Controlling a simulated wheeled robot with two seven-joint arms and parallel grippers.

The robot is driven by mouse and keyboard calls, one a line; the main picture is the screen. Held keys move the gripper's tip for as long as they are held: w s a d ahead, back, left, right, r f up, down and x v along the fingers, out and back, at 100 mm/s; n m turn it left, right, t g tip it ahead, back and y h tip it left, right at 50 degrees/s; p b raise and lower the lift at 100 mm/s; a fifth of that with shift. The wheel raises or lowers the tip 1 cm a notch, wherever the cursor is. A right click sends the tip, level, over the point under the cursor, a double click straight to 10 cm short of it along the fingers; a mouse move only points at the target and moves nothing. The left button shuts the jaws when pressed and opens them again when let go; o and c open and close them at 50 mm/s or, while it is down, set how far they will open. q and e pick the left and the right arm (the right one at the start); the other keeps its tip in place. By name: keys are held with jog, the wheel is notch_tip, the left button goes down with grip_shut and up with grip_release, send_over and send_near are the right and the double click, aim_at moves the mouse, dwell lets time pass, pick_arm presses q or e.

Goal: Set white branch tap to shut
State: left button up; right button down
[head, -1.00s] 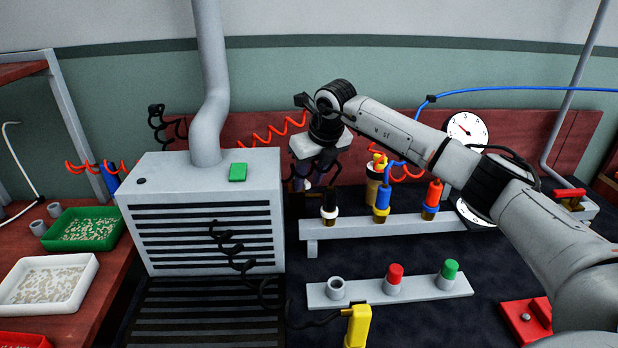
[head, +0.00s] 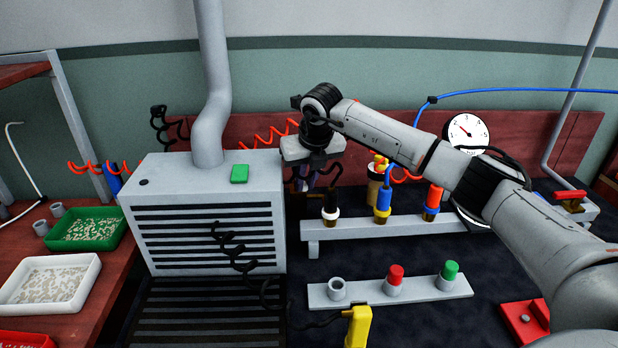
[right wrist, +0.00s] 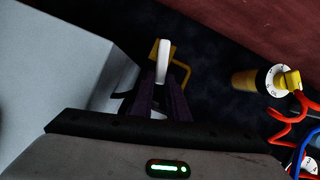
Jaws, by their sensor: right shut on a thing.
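The white branch tap's lever (right wrist: 163,62) stands upright in the right wrist view, in front of its brass-yellow body (right wrist: 154,50). My right gripper (right wrist: 164,88) is shut on the lever's near end, with one dark finger on each side. In the head view my right gripper (head: 309,184) points down behind the hose rail, close to the right side of the grey vented box. There the tap is mostly hidden by the gripper and wrist. My left gripper is not in view.
The grey vented box (head: 208,212) stands close on the left of the gripper. The rail (head: 350,231) with black, blue and red hose ends is in front. A brass part with a white dial (right wrist: 275,80) and red coiled hose lie to the right in the wrist view.

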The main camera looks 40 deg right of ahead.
jog(key=a+m, duration=0.1)
jog(key=m+h, duration=0.1)
jog(key=m, duration=0.1)
jog(key=shift+w+a+r, duration=0.1)
jog(key=shift+w+a, duration=0.25)
jog(key=shift+w, duration=0.05)
jog(key=shift+m, duration=0.3)
jog(key=c, duration=1.7)
grip_release()
jog(key=shift+s, duration=0.1)
